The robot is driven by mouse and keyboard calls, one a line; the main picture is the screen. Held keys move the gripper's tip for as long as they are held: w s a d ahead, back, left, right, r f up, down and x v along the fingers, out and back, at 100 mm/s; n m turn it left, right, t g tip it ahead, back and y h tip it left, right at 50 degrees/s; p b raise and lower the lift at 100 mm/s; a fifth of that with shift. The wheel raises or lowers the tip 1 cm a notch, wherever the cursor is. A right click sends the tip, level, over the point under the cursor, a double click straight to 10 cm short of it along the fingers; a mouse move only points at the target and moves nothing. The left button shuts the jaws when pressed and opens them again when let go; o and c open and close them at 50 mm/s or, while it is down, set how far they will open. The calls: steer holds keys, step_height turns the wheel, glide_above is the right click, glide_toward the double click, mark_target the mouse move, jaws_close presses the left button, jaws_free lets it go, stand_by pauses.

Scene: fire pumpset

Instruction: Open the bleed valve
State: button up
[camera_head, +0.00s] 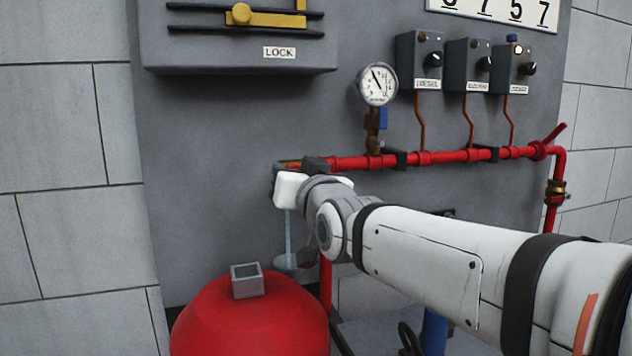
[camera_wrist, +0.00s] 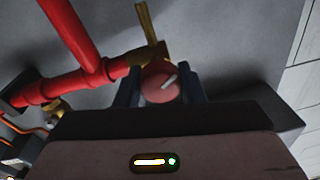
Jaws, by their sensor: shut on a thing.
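The bleed valve shows in the wrist view as a round red knob (camera_wrist: 161,84) with a white mark, beside brass fittings on the red pipe. My gripper (camera_wrist: 160,78) has one dark finger on each side of this knob and is shut on it. In the head view my gripper's white body (camera_head: 291,190) is at the left end of the red pipe (camera_head: 350,162) and hides the knob. A thin pale blue streak (camera_head: 289,232), which looks like water, runs down below it toward a grey cup-like piece (camera_head: 288,262).
A red rounded tank (camera_head: 250,318) with a small grey box (camera_head: 247,281) on top stands below my gripper. A pressure gauge (camera_head: 377,84) and several switch boxes (camera_head: 419,62) are above the pipe. A grey box marked LOCK (camera_head: 235,45) hangs at the upper left.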

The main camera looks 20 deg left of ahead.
steer(key=shift+n+b, duration=0.45)
steer(key=shift+n, duration=1.35)
steer(key=o, duration=1)
steer(key=shift+p+v, duration=0.35)
steer(key=shift+v, duration=3.5)
